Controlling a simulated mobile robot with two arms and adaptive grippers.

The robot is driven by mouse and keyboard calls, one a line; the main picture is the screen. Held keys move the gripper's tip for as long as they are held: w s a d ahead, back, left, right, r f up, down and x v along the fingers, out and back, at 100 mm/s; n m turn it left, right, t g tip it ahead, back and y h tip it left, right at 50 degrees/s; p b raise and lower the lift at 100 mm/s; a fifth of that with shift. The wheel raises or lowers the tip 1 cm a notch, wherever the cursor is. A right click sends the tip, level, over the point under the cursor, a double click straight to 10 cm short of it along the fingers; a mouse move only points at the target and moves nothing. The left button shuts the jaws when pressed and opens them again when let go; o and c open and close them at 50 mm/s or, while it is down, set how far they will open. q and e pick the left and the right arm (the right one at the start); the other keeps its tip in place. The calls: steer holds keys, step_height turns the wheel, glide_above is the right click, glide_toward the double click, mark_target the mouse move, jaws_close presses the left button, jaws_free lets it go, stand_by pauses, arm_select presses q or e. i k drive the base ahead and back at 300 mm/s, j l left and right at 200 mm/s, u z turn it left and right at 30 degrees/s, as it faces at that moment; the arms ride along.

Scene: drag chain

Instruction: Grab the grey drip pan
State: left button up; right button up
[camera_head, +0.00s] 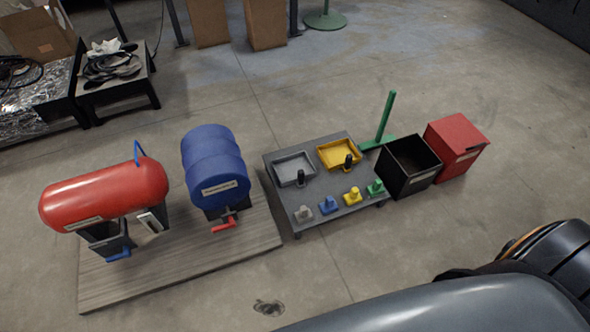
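The grey drip pan (292,167) is a shallow rectangular tray lying on the left rear of a low dark table (319,196). A small black upright piece stands at its front edge, and a similar one stands at the front of the yellow pan (339,153) to its right. No gripper shows in the head view. A large grey and black part of my own body fills the lower right.
Small grey, blue, yellow and green pieces line the table front. Left, a red tank (105,196) and a blue drum (214,163) stand on a wooden platform (180,262). Right are a green post (386,117), an open black bin (408,180) and a red box (462,150). Floor before the table is clear.

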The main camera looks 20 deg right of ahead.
mark_target(296, 168)
steer(key=i+l+u, duration=0.1)
steer(key=l, duration=0.25)
steer(key=i+l+u, duration=0.1)
steer(key=i+l, duration=0.2)
steer(key=i+l+u, duration=0.1)
steer(key=l, duration=0.35)
steer(key=i, duration=0.1)
